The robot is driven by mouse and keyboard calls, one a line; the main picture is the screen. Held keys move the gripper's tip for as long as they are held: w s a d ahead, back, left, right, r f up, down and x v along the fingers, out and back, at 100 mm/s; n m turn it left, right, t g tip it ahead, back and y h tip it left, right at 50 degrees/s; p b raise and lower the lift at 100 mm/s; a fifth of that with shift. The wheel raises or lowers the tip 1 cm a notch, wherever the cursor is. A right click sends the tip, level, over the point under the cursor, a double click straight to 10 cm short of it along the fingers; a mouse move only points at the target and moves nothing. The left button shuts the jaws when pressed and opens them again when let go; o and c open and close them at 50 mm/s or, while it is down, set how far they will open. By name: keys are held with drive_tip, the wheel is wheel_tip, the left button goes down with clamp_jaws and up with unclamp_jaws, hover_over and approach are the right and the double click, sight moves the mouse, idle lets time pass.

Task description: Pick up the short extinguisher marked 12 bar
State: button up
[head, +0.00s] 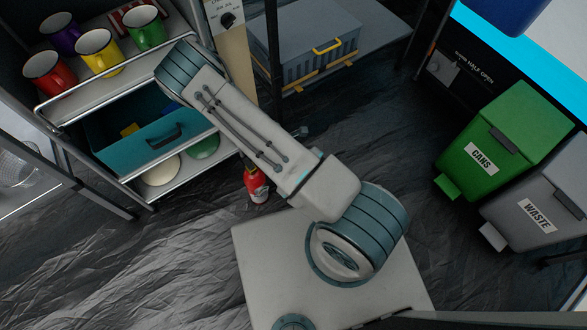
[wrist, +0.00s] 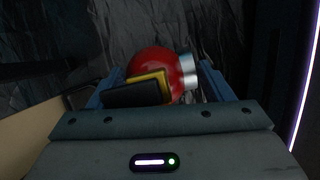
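A short red extinguisher (head: 257,186) stands on the dark floor beside the low shelf unit in the head view, its upper part close to my arm. It has a pale label that is too small to read. In the wrist view the extinguisher (wrist: 150,62) shows as a rounded red top with a black and yellow part and a silver fitting. My gripper (wrist: 161,72) has its two blue fingers apart, one on each side of the red top. I cannot tell whether either finger touches it. In the head view my arm hides the gripper.
The shelf unit (head: 150,183) at left holds several mugs, a teal drawer (head: 150,142) and dishes. A grey crate (head: 310,45) stands at the back. Green (head: 503,135) and grey (head: 545,208) bins stand at right. The wrinkled floor between is mostly clear.

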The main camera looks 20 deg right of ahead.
drive_tip(key=c, duration=1.2)
